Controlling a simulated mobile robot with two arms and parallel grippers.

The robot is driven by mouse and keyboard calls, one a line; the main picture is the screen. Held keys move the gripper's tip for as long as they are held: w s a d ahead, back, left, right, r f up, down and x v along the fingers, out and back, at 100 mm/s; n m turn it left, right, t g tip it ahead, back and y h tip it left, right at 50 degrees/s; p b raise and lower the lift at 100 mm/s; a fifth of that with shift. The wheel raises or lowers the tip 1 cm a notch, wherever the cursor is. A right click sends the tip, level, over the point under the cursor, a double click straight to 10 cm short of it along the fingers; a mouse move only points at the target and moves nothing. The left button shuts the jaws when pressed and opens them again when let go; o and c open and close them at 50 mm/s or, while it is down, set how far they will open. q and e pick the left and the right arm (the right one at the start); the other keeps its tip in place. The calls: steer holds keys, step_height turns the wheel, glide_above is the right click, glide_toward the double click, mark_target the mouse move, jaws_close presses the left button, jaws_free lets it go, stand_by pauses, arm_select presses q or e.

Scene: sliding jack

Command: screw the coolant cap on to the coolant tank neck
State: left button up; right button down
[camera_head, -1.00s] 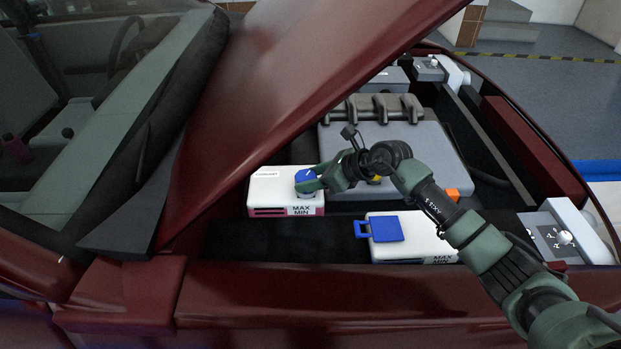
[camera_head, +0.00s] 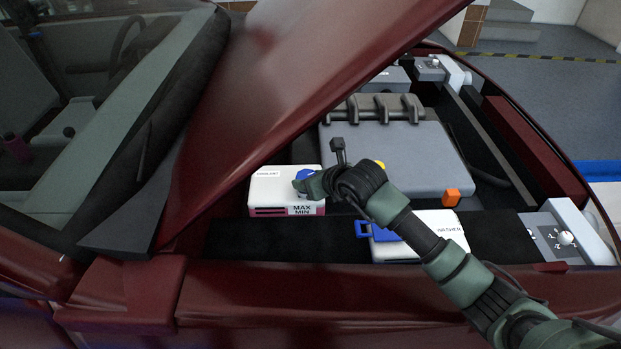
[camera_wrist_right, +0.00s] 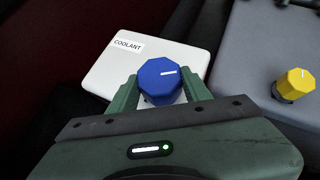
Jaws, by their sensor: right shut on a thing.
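The coolant tank (camera_head: 268,183) is a white box with a pink band and MAX/MIN marks, in the engine bay in the head view. Its COOLANT label also shows in the right wrist view (camera_wrist_right: 128,45). The blue coolant cap (camera_wrist_right: 160,80), with a white line on top, is between the fingers of my right gripper (camera_wrist_right: 160,92) at the tank's near edge. In the head view the cap (camera_head: 304,174) is partly covered by my right gripper (camera_head: 303,184), which is shut on it. The neck is hidden under the cap. My left gripper is not in view.
The washer tank (camera_head: 445,227) with a blue lid stands in front, partly behind my right arm. A grey engine cover with a yellow cap (camera_wrist_right: 294,84) and an orange piece (camera_head: 452,197) lies beyond. The raised red hood (camera_head: 290,80) slopes over the left side.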

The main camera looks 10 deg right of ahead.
steer(key=shift+s+f, duration=0.2)
steer(key=shift+f, duration=0.25)
steer(key=c, duration=0.6)
jaws_free()
steer(key=shift+w+r, duration=0.1)
